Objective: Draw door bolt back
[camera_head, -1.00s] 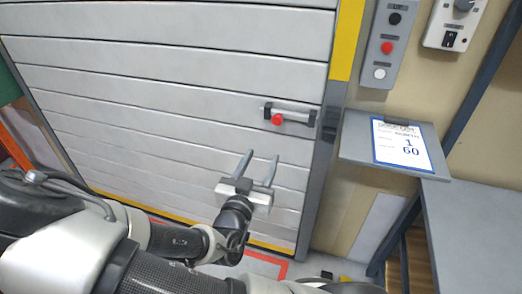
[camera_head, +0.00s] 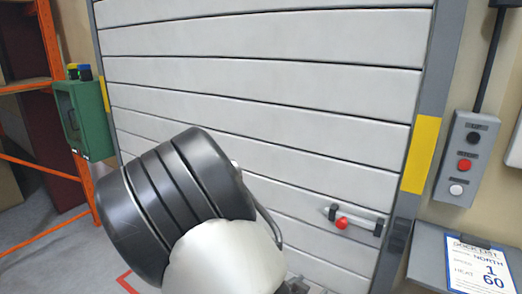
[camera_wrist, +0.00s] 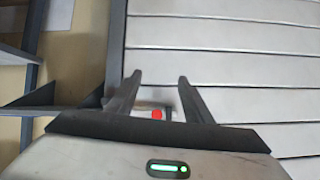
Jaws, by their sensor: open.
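The door bolt (camera_head: 367,222) is a short pale bar on the right side of the white slatted door (camera_head: 270,62), near the grey door post. Its red knob (camera_head: 342,223) is near the bar's left end. In the wrist view my gripper (camera_wrist: 158,78) is open and empty, with its two dark fingers apart. The red knob (camera_wrist: 157,113) shows in the gap between the fingers, partly hidden low down by the gripper body. I cannot tell the distance to it. In the head view my arm's large dark joint covers the lower middle, and the fingers cannot be made out.
A button box (camera_head: 467,158) hangs on the wall right of the door. Below it a grey shelf holds a dock list sheet (camera_head: 478,270). A green box (camera_head: 84,118) and orange rack (camera_head: 62,150) stand at the left.

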